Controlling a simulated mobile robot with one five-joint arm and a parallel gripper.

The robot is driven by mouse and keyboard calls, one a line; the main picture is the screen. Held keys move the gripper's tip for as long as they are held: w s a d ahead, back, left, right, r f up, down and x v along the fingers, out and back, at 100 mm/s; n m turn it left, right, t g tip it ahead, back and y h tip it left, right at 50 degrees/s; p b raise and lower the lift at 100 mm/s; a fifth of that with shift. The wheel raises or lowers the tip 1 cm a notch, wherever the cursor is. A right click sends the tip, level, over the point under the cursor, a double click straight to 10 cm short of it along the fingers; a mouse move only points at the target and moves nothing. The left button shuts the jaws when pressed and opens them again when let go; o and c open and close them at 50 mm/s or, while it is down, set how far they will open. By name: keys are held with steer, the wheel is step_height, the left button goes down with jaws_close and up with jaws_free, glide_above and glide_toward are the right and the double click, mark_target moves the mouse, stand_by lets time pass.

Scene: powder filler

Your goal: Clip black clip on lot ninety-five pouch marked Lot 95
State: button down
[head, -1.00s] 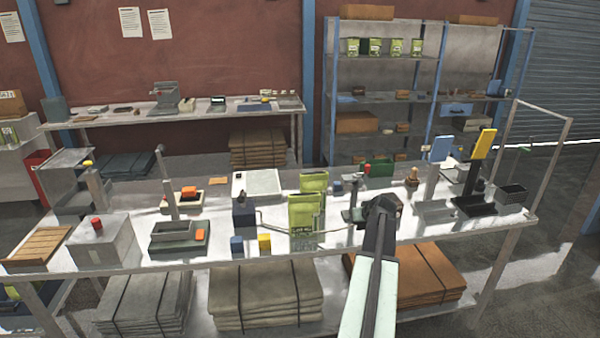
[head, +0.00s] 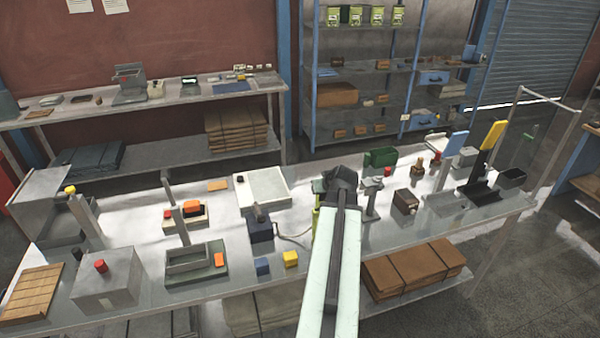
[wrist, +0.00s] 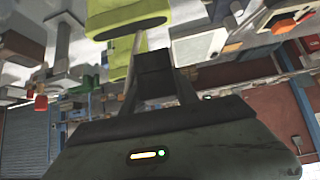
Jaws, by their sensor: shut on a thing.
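My gripper (head: 340,182) is above the middle of the bench, in front of the green pouches. The wrist view, which looks upside down, shows my gripper (wrist: 155,80) shut on a dark block, which looks like the black clip (wrist: 155,72). A lime-green pouch (wrist: 125,18) is just beyond the clip; I cannot tell whether they touch. In the head view my arm hides the pouches, except for a thin green edge (head: 316,218). No lot marking is readable.
A navy block with a knob (head: 260,228), a blue cube (head: 262,266) and a yellow cube (head: 291,259) stand left of my arm.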

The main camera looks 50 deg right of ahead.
steer(key=shift+w+a, duration=0.15)
steer(key=shift+w, duration=0.2)
steer(key=shift+w, duration=0.15)
steer(key=shift+a, duration=0.1)
steer(key=shift+s+f+b, duration=0.2)
steer(key=shift+f+b, duration=0.15)
steer(key=shift+b, duration=0.15)
steer(key=shift+f+b, duration=3)
steer(key=shift+f, duration=0.05)
steer(key=shift+f+b, duration=0.5)
steer(key=shift+b, duration=0.05)
steer(key=c, duration=0.9)
jaws_free()
steer(key=shift+o, duration=0.2)
